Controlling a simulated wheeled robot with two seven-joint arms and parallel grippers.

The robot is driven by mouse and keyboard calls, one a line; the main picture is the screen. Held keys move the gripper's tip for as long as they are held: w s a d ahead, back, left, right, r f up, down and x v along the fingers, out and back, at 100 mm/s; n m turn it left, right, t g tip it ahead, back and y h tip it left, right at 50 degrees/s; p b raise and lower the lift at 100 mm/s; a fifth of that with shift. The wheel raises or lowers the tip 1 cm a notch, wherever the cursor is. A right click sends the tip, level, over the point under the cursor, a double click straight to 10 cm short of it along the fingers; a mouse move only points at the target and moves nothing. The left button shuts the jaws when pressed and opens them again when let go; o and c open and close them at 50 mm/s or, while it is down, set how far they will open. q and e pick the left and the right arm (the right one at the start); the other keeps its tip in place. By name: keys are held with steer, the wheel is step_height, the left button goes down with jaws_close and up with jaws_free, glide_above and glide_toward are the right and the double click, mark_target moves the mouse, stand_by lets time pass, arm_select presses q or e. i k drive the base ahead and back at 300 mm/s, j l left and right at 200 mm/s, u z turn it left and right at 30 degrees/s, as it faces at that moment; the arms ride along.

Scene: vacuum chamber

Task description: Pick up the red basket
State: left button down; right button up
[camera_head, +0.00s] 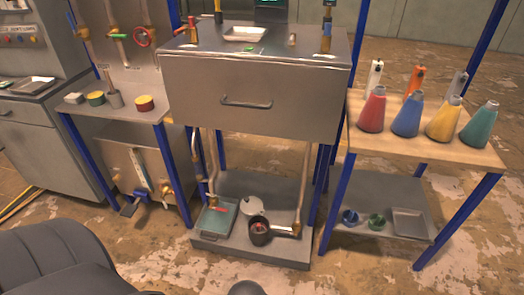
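I cannot make out a clear red basket in the head view. A teal tray or basket (214,219) with a small red part on it sits on the low shelf under the central metal cabinet. Neither of my grippers shows in the view.
The metal cabinet (250,95) with a drawer stands above the low shelf (249,252). Pipes (303,185) run down to the shelf. A wooden table (425,137) at right holds several coloured cones, including a red one (372,112). Worn floor lies in front.

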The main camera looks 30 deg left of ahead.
mark_target(258, 228)
steer(key=u, duration=1.05)
